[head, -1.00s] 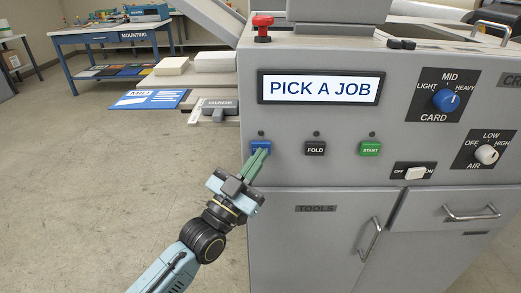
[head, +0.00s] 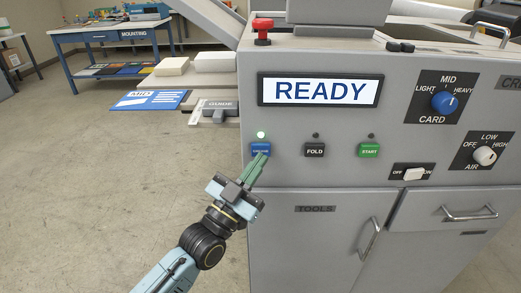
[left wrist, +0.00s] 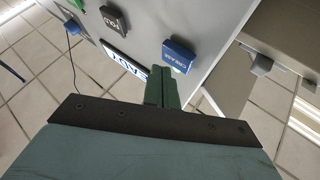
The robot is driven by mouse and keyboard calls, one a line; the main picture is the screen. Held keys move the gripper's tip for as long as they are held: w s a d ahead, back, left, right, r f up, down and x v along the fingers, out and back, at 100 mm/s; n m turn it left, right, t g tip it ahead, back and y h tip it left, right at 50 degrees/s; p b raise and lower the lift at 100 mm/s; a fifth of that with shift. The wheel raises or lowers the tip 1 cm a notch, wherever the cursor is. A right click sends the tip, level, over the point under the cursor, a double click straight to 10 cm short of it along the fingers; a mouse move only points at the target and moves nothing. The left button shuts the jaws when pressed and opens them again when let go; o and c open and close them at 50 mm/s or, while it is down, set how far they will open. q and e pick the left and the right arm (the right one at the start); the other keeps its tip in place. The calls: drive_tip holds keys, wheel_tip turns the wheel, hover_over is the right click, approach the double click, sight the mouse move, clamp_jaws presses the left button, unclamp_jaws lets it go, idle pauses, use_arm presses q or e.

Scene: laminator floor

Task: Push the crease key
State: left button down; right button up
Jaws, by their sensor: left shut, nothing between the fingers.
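The blue crease key (head: 261,149) is on the front panel of the grey machine, left of the black fold key (head: 315,150) and the green start key (head: 369,151). A small lamp (head: 261,135) above the crease key is lit green. The display (head: 319,90) reads READY. My left gripper (head: 263,158) is shut and empty, its green fingertips at the lower edge of the crease key; I cannot tell whether they touch it. In the left wrist view the crease key (left wrist: 179,55) shows just beyond the fingertips (left wrist: 162,75). My right gripper is not in view.
A red stop knob (head: 262,30) stands on top of the machine. Card and air dials, a rocker switch (head: 412,173) and door handles (head: 371,240) lie to the right. A guide shelf (head: 215,107) juts out at left. The floor at left is clear.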

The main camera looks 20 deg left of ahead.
use_arm(q)
drive_tip(key=s+d+p, duration=0.1)
drive_tip(key=s+p, duration=0.1)
drive_tip(key=s, duration=0.3)
drive_tip(key=shift+s+d+p, duration=0.35)
drive_tip(key=shift+s+p, duration=0.05)
